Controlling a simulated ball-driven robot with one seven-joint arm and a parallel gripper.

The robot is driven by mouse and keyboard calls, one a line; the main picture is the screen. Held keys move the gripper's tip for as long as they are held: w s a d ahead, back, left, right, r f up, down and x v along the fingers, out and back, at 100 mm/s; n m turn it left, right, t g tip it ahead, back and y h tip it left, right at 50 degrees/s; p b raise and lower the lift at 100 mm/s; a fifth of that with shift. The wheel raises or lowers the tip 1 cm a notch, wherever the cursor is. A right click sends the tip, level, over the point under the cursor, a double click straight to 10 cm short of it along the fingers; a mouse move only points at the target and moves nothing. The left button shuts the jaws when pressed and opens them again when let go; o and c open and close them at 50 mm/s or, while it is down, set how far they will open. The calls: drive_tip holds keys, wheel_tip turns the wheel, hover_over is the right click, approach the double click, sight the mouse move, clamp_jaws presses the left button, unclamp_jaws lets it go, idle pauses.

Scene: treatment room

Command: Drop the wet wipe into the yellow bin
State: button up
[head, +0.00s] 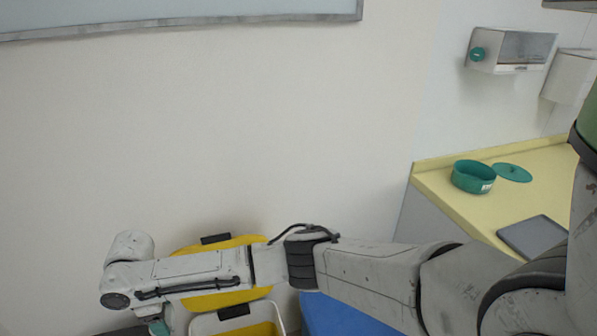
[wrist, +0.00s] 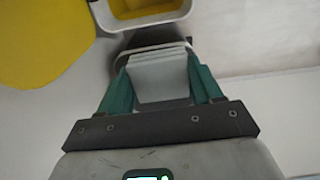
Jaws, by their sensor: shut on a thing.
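My gripper (wrist: 158,92) points down with its green fingers shut on the wet wipe (wrist: 160,76), a white folded piece between them in the wrist view. The yellow bin (wrist: 190,12) is a white-rimmed container with a yellow inside, at the top of the wrist view, ahead of the fingers. Its rim also shows at the bottom of the head view (head: 203,326). A yellow lid (wrist: 38,40) stands open beside it and is partly behind my arm in the head view (head: 212,300). The wipe is outside the yellow opening. In the head view only the gripper's top (head: 158,327) shows; the wipe is hidden.
A pale-rimmed container (wrist: 122,60) with a dark inside lies below the wipe, mostly hidden. A yellow counter (head: 455,204) at right holds a green tub (head: 472,178), its lid (head: 512,173) and a grey tablet-like slab (head: 532,236). A blue surface (head: 335,317) is below my arm.

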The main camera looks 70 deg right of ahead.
drive_tip(key=s+d+f+n+b, duration=0.3)
drive_tip(key=d+f+b, duration=0.1)
drive_tip(key=f, duration=0.5)
drive_tip(key=s+d+f+n+b, duration=0.3)
drive_tip(key=d+f+b, duration=0.2)
drive_tip(key=f, duration=0.5)
drive_tip(key=s+d+f+n+b, duration=0.2)
drive_tip(key=s+d+f+b, duration=0.1)
drive_tip(key=f, duration=0.6)
drive_tip(key=shift+d+f+n+b, duration=0.15)
drive_tip(key=shift+d+n+b, duration=0.25)
drive_tip(key=shift+d+b, duration=0.55)
drive_tip(key=shift+d, duration=0.1)
drive_tip(key=o, duration=1.1)
wheel_tip(320, 180, up, 11)
drive_tip(key=p, duration=0.3)
drive_tip(key=shift+f, duration=0.1)
